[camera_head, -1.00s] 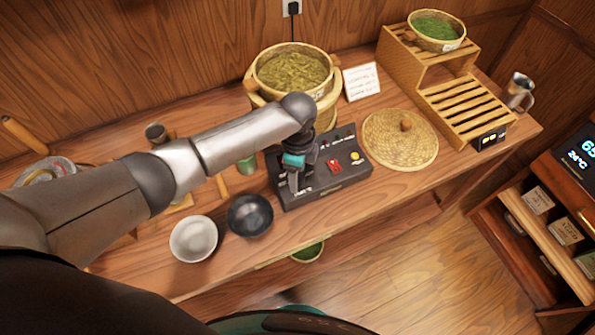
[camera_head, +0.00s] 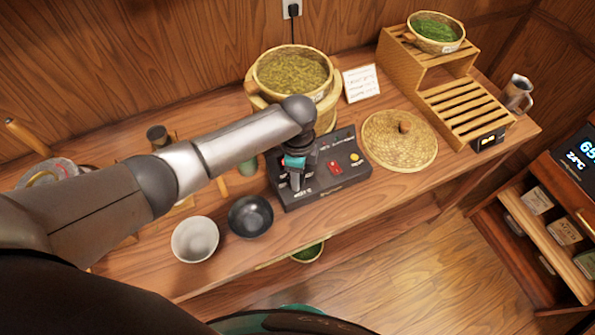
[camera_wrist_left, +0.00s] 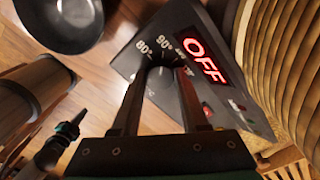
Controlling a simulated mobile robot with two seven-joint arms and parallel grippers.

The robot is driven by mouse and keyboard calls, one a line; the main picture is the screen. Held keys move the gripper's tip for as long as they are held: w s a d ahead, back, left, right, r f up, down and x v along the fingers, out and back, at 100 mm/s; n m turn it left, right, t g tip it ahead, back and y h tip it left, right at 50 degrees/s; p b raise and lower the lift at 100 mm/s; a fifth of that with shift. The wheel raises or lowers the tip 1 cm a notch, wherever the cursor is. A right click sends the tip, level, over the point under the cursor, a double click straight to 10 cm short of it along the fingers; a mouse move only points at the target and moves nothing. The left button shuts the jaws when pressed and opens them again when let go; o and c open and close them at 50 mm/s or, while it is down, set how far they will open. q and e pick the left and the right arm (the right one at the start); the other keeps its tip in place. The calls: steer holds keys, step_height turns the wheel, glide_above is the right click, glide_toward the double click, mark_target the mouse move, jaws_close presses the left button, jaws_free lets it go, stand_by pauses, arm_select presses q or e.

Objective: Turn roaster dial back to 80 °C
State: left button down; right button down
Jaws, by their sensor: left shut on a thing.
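The roaster's black control box (camera_head: 347,184) sits on the wooden bench, below the basket roaster (camera_head: 293,72). My left gripper (camera_head: 297,183) reaches down over the left part of the box. In the left wrist view its two fingers (camera_wrist_left: 161,76) are shut on the dark dial (camera_wrist_left: 160,82), mostly hidden between them. White marks around the dial include 80° (camera_wrist_left: 143,47) and 90° (camera_wrist_left: 163,44). The dial's pointer cannot be made out. A red display (camera_wrist_left: 206,62) on the box reads OFF. My right gripper is not in view.
A black bowl (camera_head: 250,216) and a white bowl (camera_head: 195,239) stand left of the box. A woven lid (camera_head: 425,155) lies right of it. A slatted wooden rack (camera_head: 465,108) stands further right. A small sign (camera_head: 361,82) stands behind the box.

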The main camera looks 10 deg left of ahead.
arm_select(q)
steer(key=n+p, duration=0.3)
steer(key=shift+r+n, duration=0.15)
steer(key=shift+n, duration=0.15)
steer(key=shift+n+p, duration=1.35)
steer(key=shift+n, duration=0.45)
steer(key=shift+c, duration=2.1)
jaws_free()
step_height(320, 180, up, 15)
steer(key=p, duration=0.2)
